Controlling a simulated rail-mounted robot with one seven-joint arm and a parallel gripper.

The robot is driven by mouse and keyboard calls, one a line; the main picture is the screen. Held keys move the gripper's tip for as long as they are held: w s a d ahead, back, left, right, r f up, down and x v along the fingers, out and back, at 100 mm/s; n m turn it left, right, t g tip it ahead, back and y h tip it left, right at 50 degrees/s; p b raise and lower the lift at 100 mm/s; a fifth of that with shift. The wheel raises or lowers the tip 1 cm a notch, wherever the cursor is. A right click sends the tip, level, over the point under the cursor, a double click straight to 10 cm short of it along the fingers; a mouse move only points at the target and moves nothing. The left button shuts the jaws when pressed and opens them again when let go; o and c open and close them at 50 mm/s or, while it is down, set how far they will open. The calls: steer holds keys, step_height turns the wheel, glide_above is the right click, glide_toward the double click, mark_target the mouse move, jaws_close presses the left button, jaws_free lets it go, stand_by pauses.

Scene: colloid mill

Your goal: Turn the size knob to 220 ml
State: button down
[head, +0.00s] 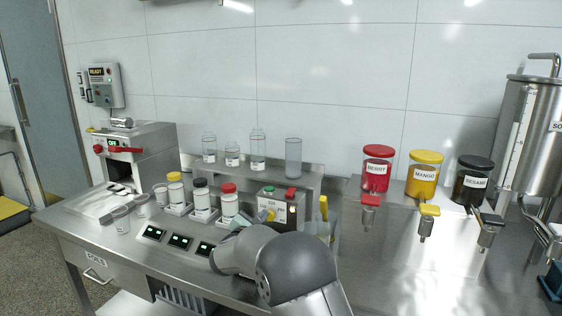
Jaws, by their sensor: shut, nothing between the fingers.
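A small grey control box (284,208) stands on the steel bench in the middle of the head view. My gripper (243,221) is close in front of and left of the box, shut and empty. My grey arm hides much of it and the box's lower front. Contact with the knob cannot be told.
White bottles with yellow, black and red (228,190) caps stand left of the box. Glass bottles (257,146) stand on the shelf behind. Red, yellow (425,175) and black topped dispensers are at right, beside a steel tank (532,150).

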mark_target(278, 209)
steer(key=shift+b+x, duration=0.8)
steer(key=shift+x, duration=0.75)
steer(key=shift+f+b, duration=0.45)
steer(key=shift+b, duration=0.35)
steer(key=shift+s+d+f+b, duration=0.3)
steer(key=shift+d+b, duration=0.3)
steer(key=shift+b, duration=1.55)
steer(key=shift+d+r, duration=0.2)
steer(key=shift+r, duration=0.05)
steer(key=shift+s+r+b, duration=0.1)
steer(key=shift+s+b, duration=0.2)
steer(key=shift+b, duration=0.05)
steer(key=b+v, duration=0.2)
steer(key=v, duration=0.3)
steer(key=shift+s+r, duration=0.15)
steer(key=shift+s, duration=0.1)
